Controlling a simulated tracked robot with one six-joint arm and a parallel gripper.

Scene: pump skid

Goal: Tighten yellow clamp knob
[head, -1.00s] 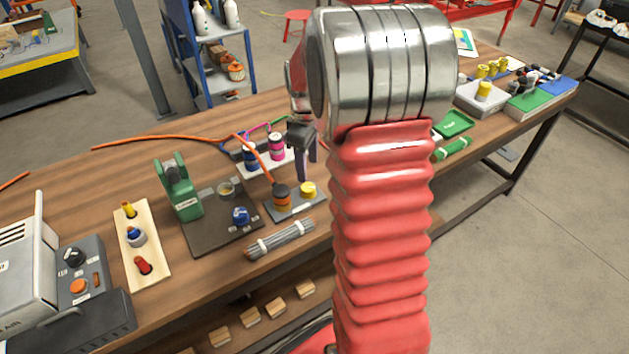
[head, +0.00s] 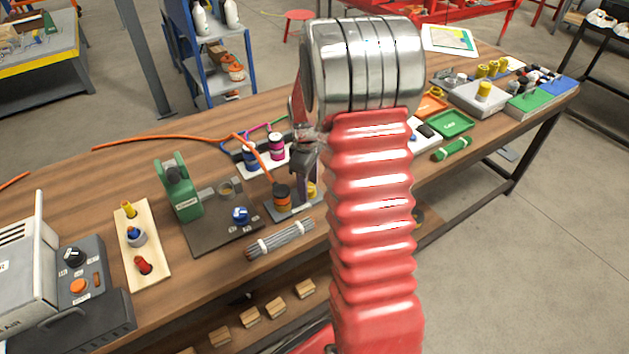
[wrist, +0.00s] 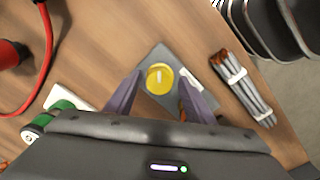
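The yellow clamp knob (wrist: 160,78) is a round disc with a pale mark across its top, on a small grey plate (wrist: 155,55). In the wrist view it lies between the tips of my gripper's two purple fingers (wrist: 160,86), with gaps showing on both sides. My gripper is open. In the head view my gripper (head: 304,176) is low over the plate, and the knob (head: 312,190) is partly hidden behind a finger. I cannot tell how high the fingertips are above the plate.
An orange-and-black cylinder (head: 282,197) stands close left of the knob. A bundle of grey rods (head: 280,239) lies in front, near the bench edge. A green clamp-like fixture (head: 180,192) stands left. Bottles on a white tray (head: 268,165) are behind.

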